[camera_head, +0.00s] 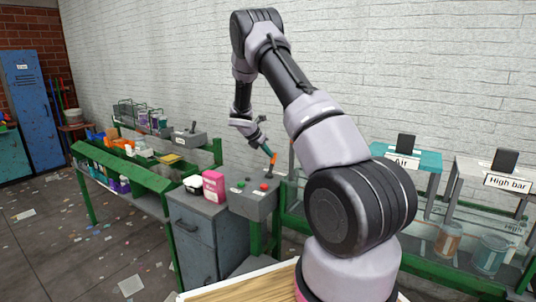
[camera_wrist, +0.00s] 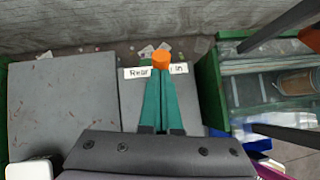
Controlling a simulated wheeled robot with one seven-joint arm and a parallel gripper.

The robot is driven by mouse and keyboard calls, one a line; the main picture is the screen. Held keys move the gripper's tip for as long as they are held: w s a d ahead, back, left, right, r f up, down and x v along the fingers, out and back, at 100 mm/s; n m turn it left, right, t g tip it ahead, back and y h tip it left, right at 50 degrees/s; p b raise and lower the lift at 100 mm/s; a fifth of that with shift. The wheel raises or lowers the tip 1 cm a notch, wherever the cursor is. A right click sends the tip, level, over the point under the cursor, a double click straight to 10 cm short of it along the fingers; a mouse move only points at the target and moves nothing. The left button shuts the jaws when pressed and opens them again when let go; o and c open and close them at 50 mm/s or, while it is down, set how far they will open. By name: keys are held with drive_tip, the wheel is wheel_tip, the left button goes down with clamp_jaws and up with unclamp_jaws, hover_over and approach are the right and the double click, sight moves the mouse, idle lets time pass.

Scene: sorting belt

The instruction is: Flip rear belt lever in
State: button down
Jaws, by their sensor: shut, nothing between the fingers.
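My gripper (camera_head: 271,155) points down with its teal fingers closed together at an orange tip, and it is empty. In the wrist view the orange tip (camera_wrist: 161,61) covers the middle of a white label (camera_wrist: 138,73) that reads "Rear" and "in" at its two ends. The label is on a grey control box (camera_wrist: 133,98). In the head view the grey control box (camera_head: 245,203), with red and green buttons, stands below my gripper. A dark upright lever (camera_head: 270,170) on it is close to the orange tip; whether they touch I cannot tell. In the wrist view the lever is hidden.
A pink carton (camera_head: 214,187) and a white item (camera_head: 193,184) stand on the grey cabinet left of the box. A second grey box with a lever (camera_head: 192,133) is farther back. The green-framed belt (camera_head: 140,171) holds several items. Labelled bins (camera_head: 407,158) stand at right.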

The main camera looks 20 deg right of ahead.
drive_tip(key=shift+w+d+r, duration=0.1)
drive_tip(key=shift+d, duration=0.25)
drive_tip(key=w+v, duration=0.1)
drive_tip(key=v, duration=1.2)
drive_tip(key=shift+r, duration=0.45)
drive_tip(key=shift+s+d, duration=0.1)
